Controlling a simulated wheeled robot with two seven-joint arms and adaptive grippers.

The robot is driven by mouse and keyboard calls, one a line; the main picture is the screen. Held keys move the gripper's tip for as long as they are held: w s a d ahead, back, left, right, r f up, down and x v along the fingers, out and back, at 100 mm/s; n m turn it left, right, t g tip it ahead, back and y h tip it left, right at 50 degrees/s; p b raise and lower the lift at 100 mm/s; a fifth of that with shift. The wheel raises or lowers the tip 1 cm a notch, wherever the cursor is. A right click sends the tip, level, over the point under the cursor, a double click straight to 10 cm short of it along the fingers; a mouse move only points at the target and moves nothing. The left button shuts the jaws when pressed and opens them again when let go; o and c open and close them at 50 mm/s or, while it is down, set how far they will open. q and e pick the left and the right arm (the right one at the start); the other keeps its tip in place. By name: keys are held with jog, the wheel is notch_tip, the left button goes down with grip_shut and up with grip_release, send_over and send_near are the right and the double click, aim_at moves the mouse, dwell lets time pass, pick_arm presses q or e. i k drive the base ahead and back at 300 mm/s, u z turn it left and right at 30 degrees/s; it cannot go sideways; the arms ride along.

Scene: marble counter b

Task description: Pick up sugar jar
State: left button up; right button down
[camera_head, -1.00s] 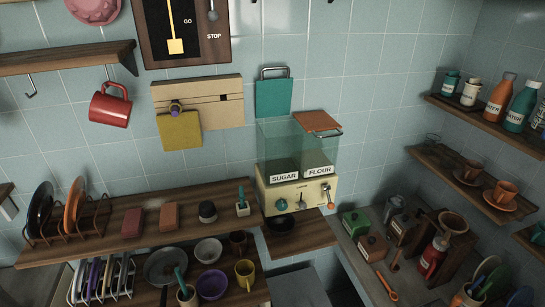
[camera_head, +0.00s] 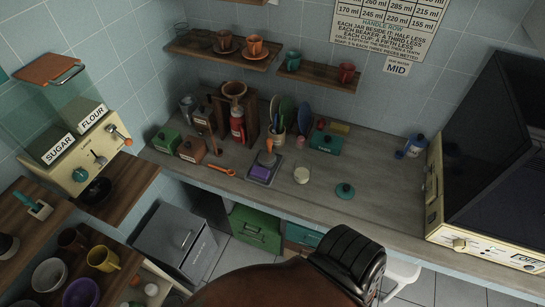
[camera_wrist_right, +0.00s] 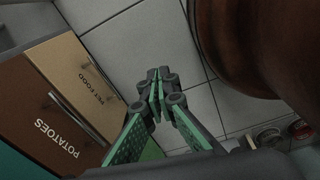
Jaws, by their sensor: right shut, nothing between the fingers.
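No jar with a readable sugar label stands on the counter in the head view. A glass-topped dispenser at the left carries a SUGAR label (camera_head: 59,149) beside a FLOUR label (camera_head: 94,117). My right gripper (camera_wrist_right: 158,85) is shut and empty in the right wrist view, above the tiled floor and away from the counter. My left gripper is not in view.
A purple-topped block (camera_head: 263,173), orange spoon (camera_head: 221,170), green canister (camera_head: 166,140) and red bottle (camera_head: 238,126) share the counter (camera_head: 390,200). A large cream-framed appliance (camera_head: 434,205) stands right. A brown rounded surface (camera_head: 260,285) fills the bottom. Cupboards (camera_wrist_right: 80,90) stand left of my right gripper.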

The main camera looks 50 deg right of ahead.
aim_at(302, 166)
jog(key=z, duration=0.95)
jog(key=k, duration=0.6)
jog(key=z, duration=0.85)
jog(key=i, duration=0.5)
